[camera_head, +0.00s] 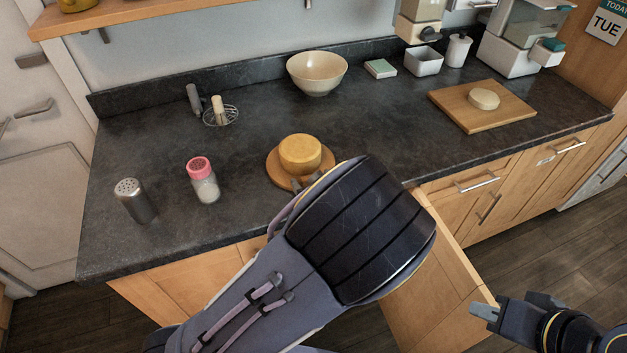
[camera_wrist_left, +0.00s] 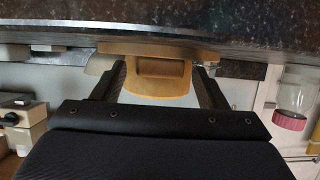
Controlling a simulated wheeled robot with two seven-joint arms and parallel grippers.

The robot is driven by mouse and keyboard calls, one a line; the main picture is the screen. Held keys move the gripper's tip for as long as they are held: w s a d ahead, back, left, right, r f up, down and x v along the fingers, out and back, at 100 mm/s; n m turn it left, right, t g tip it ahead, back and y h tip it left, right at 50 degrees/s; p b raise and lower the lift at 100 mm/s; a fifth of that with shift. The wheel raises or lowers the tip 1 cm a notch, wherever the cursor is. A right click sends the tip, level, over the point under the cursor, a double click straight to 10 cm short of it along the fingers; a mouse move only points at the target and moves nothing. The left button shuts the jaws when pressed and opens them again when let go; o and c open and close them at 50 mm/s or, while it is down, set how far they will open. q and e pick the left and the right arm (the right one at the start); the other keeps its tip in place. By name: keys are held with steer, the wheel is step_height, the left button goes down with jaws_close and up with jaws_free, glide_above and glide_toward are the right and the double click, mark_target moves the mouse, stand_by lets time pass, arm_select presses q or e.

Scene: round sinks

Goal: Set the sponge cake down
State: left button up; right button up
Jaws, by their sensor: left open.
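The yellow sponge cake (camera_head: 300,152) rests on a round wooden board (camera_head: 275,172) on the dark counter. My left gripper (camera_head: 307,183) reaches in at the cake's near side; its forearm hides most of it in the head view. In the left wrist view, which looks upside down, the cake (camera_wrist_left: 160,76) lies between the two spread fingers (camera_wrist_left: 161,84), with a gap at each side, under the board's edge (camera_wrist_left: 158,49). My right gripper (camera_head: 510,308) is at the lower right, away from the counter, with no object seen in it; its finger opening is unclear.
A pink-lidded shaker (camera_head: 204,184) and a metal shaker (camera_head: 134,203) stand left of the cake. A whisk (camera_head: 219,112), a bowl (camera_head: 317,75) and a cutting board (camera_head: 483,112) with a round item (camera_head: 484,98) are farther back. Counter around the round board is mostly clear.

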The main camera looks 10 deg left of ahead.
arm_select(q)
steer(key=shift+r, duration=0.3)
steer(key=p+v, duration=0.1)
steer(key=v, duration=1.1)
step_height(320, 180, up, 6)
steer(key=w+m+g+h, duration=0.1)
steer(key=m+g+h, duration=0.1)
steer(key=h, duration=1.1)
steer(key=s+a+m+g, duration=0.1)
steer(key=s+a, duration=0.6)
steer(key=s, duration=0.2)
steer(key=s+a+m+g+y, duration=0.1)
steer(key=s+a+m+g, duration=0.1)
steer(key=s+a, duration=0.5)
steer(key=s, duration=0.3)
steer(key=shift+g+y, duration=0.3)
steer(key=shift+s, duration=0.1)
steer(key=shift+c, duration=0.4)
